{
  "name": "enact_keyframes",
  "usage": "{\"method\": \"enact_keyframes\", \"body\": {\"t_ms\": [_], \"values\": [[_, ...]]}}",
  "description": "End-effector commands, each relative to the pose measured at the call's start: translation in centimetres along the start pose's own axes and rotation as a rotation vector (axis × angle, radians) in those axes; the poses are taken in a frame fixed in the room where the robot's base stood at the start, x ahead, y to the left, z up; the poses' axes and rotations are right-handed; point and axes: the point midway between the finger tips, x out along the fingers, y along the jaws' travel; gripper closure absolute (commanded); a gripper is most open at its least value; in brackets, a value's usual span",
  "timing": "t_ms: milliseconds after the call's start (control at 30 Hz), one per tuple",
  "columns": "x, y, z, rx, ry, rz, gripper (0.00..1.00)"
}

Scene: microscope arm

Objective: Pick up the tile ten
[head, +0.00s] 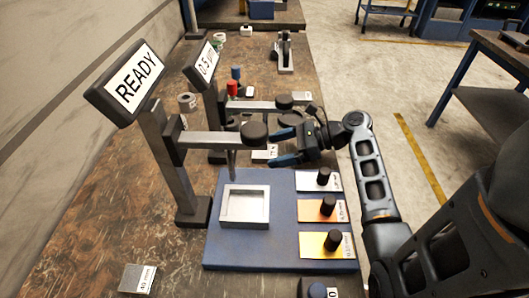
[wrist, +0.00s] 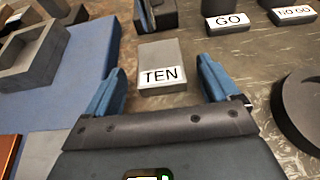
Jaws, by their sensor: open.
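The tile ten (wrist: 161,57) is a small grey block with a white label reading TEN on its near face. In the wrist view it lies on the brown worktop, just beyond and between the two blue fingers of my gripper (wrist: 155,80), which are apart with nothing between them. In the head view the tile's white label (head: 264,152) shows just left of my gripper (head: 286,146), partly hidden by the fingers and the instrument arm. I cannot tell the gripper's exact height over the worktop.
A blue base (head: 230,250) with a grey square tray (head: 245,222) and several black-knobbed plates stands in front. An instrument arm with a READY display (head: 137,77) overhangs close by. In the wrist view, GO (wrist: 228,21) and NO GO (wrist: 292,14) blocks lie beyond, and a dark disc (wrist: 300,105) lies right.

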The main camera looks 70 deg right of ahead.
Motion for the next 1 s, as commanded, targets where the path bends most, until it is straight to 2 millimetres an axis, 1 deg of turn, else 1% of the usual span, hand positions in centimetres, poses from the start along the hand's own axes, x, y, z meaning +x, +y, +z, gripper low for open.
{"method": "enact_keyframes", "body": {"t_ms": [33, 133, 400, 1000], "values": [[0.65, 0.05, 0.00, 0.000, 0.001, 0.003, 0.12], [1.35, 0.01, -0.05, 0.000, 0.001, 0.001, 0.12], [1.55, -0.02, -0.05, 0.000, 0.001, -0.001, 0.13], [1.53, -0.03, -0.02, -0.001, 0.000, -0.001, 0.70]]}}
